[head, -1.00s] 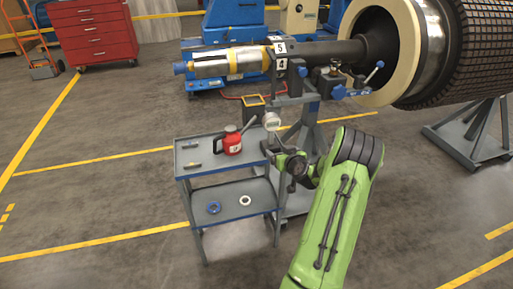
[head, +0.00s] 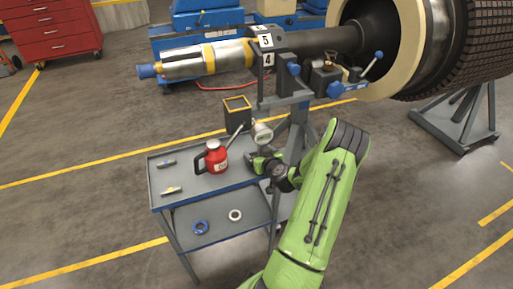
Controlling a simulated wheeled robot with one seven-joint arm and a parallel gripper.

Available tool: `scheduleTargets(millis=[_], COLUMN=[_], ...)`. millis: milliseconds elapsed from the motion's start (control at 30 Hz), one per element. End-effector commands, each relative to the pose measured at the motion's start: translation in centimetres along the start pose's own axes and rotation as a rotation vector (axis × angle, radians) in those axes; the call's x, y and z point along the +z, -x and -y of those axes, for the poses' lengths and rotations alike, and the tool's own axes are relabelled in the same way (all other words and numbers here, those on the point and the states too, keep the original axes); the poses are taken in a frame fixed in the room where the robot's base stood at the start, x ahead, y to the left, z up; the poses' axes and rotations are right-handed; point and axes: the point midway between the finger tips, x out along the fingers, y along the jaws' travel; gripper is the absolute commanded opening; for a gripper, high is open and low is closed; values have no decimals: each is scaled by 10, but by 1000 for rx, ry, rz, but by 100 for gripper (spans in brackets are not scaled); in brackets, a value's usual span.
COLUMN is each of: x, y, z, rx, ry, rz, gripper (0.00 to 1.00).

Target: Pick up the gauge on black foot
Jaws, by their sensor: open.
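The gauge (head: 262,133) has a round pale dial and stands at the back right of the trolley's top shelf in the head view. Its foot is mostly hidden by my gripper. My gripper (head: 259,162) is green and dark, low over the shelf's right end, right at the gauge's lower part. The jaws are open. Whether the fingers are around the gauge's foot or only in front of it, I cannot tell.
The grey trolley (head: 160,200) also bears a red oil can (head: 216,158), two small tools at left, and a blue ring (head: 201,227) and pale ring (head: 235,215) below. A black box (head: 237,114) stands behind. The rotor stand (head: 299,125) is close behind right.

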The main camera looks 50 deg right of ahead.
Motion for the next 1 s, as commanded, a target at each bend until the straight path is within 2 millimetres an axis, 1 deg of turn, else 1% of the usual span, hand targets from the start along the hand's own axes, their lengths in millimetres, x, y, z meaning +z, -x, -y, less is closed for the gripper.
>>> scheduleTargets(millis=[200, 667, 900, 1000], x=[0, 0, -2, -8], y=[0, 0, 1, 3], z=[0, 0, 0, 0], rx=[1, 0, 0, 0], ry=[0, 0, 0, 1], rz=[-1, 0, -4, -5], gripper=[87, 17, 16, 16])
